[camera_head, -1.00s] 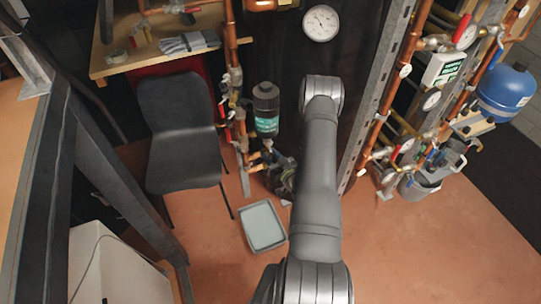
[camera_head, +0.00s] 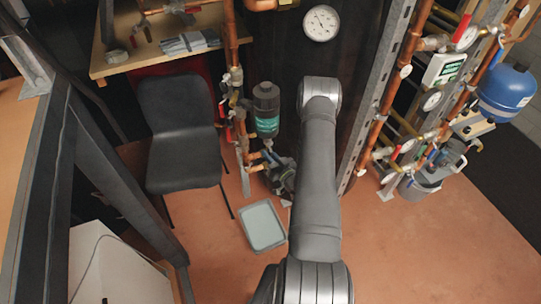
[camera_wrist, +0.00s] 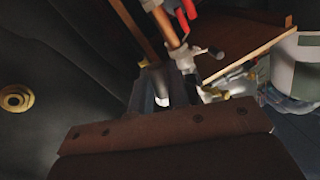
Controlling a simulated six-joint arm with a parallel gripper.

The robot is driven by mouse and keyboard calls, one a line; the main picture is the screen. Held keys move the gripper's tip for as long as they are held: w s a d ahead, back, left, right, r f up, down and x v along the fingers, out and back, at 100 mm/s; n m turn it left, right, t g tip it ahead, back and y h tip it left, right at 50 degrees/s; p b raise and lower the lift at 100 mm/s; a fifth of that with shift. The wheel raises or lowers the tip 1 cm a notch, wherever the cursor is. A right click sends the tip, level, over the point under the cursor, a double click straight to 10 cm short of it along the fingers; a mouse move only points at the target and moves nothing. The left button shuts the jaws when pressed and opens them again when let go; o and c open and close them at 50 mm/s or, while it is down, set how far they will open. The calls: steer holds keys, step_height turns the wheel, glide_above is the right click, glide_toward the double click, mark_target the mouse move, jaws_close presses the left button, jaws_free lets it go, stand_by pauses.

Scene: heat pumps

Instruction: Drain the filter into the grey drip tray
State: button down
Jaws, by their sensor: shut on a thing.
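The filter (camera_head: 266,110) is a black and teal upright canister on the pipework at the centre of the head view. The grey drip tray (camera_head: 263,226) lies on the floor below it, in front and slightly left, and looks empty. My gripper (camera_head: 283,176) is just below the filter, beside the lower pipe fittings and partly hidden by my arm. In the wrist view my gripper (camera_wrist: 168,92) is shut on a small part among the fittings. That part is mostly hidden, so I cannot tell exactly what it is. No water shows.
A dark chair (camera_head: 183,130) stands left of the filter. A wooden bench (camera_head: 150,60) is behind it. A dark tank with a gauge (camera_head: 322,23) stands behind my arm. Copper pipes and a blue vessel (camera_head: 507,90) are at the right.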

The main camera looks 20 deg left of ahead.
steer(key=m, duration=0.3)
steer(key=shift+s+a+r+m+y, duration=0.2)
steer(key=shift+s+a+m+y, duration=0.1)
steer(key=shift+s+a, duration=0.1)
steer(key=shift+s+a+r+m+t+h, duration=0.2)
steer(key=shift+r+m+t, duration=0.4)
steer(key=shift+m, duration=1.55)
steer(key=shift+s+a+r+m+t+h, duration=0.1)
steer(key=shift+s+a+r+m+t, duration=0.35)
steer(key=shift+m, duration=1.75)
steer(key=shift+d+r+m+t+h, duration=0.1)
steer(key=shift+r+m+t, duration=0.65)
steer(key=shift+m, duration=1.4)
steer(key=c, duration=1.5)
jaws_free()
steer(key=shift+f, duration=0.1)
